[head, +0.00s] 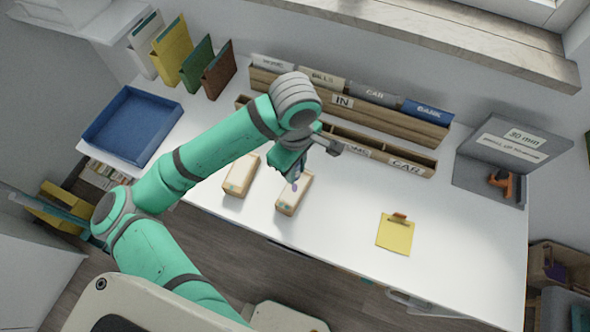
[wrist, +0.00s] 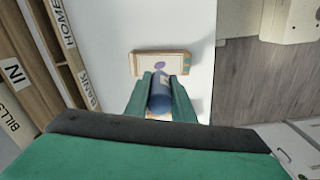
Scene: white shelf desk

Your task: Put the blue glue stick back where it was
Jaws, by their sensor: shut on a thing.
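My gripper (head: 296,172) is shut on the blue glue stick (wrist: 161,96), which stands out between the two fingers in the wrist view. The gripper (wrist: 161,88) points down over the right one of two small pale wooden boxes (head: 292,207). This box (wrist: 142,66) lies just past the fingertips in the wrist view, with a purple spot (wrist: 160,65) on or above its top. I cannot tell whether the glue stick touches the box. In the head view the stick is mostly hidden by my gripper.
The left small box (head: 237,187) stands close by. Behind are the labelled wooden organizers (head: 345,111). A blue tray (head: 133,122) is at left, a yellow note clipboard (head: 395,236) at right, and a grey case (head: 512,150) at far right. The front middle desk is clear.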

